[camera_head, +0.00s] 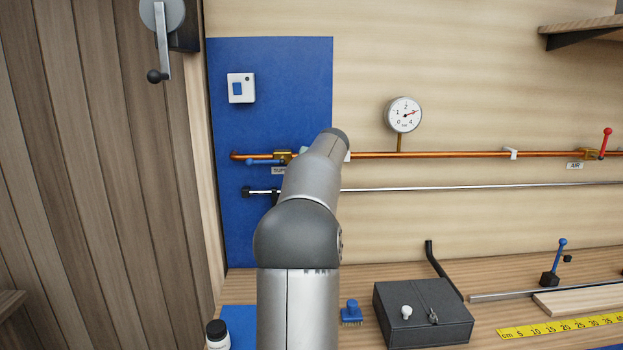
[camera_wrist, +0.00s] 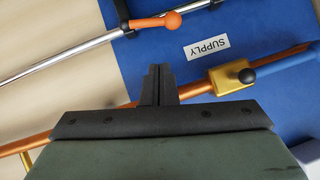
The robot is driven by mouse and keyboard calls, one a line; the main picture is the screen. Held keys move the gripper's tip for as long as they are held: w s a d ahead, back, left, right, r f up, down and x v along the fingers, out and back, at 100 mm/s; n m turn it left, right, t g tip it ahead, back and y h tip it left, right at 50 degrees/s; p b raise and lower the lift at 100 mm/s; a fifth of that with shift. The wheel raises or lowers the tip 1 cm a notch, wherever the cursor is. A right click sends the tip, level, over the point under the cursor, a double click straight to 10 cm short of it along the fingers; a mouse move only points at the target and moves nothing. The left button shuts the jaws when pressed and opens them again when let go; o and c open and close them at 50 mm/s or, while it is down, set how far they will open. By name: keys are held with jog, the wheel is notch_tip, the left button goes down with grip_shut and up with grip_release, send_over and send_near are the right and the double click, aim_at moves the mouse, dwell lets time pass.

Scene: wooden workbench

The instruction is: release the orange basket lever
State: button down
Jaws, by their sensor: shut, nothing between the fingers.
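The orange lever (camera_wrist: 150,22) with a round orange knob is at the top of the wrist view. It is joined to a black fitting (camera_wrist: 123,14) on a thin steel rod (camera_wrist: 60,57). My gripper (camera_wrist: 160,68) is shut and empty. Its fingertips appear below the lever in that view, with a visible gap between them and the knob. In the head view my arm hides the gripper, and the orange lever cannot be made out there.
A copper pipe (camera_head: 450,154) runs above the rod (camera_head: 450,187), with a brass valve (camera_wrist: 231,78) and blue handle (camera_wrist: 284,71) by the SUPPLY label (camera_wrist: 206,47). A gauge (camera_head: 403,115) stands on the pipe. A dark box (camera_head: 420,315) sits on the bench.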

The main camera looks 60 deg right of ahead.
jog(key=b+v, duration=0.1)
jog(key=v, duration=0.6)
jog(key=shift+a, duration=0.1)
